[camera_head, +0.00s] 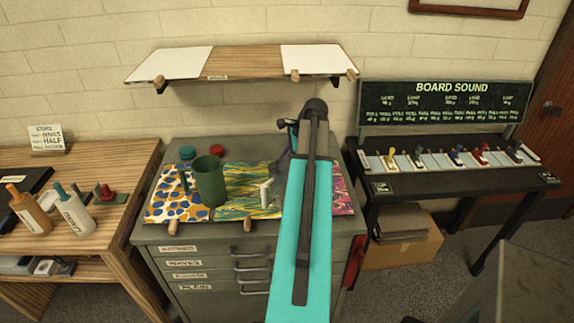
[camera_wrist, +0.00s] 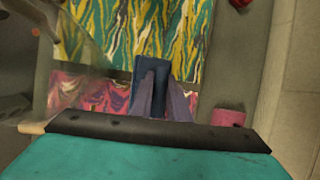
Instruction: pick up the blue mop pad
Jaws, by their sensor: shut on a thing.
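The blue mop pad (camera_wrist: 151,68) shows in the wrist view as a dark blue block at the tips of my gripper (camera_wrist: 165,92). The purple-grey fingers are shut on it, above the marbled sheets. The fingers hide its lower part, and I cannot tell whether it touches the surface below. In the head view my gripper (camera_head: 286,158) is mostly hidden behind my teal arm, over the right part of the grey cabinet top. The pad cannot be made out there.
On the cabinet (camera_head: 155,228) stand a green cup (camera_head: 210,182) and a small white item (camera_head: 265,194) on marbled sheets. A red disc (camera_head: 217,150) lies behind. A wall shelf (camera_head: 243,63) hangs above. A dark table (camera_head: 460,177) with several coloured items stands to the right.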

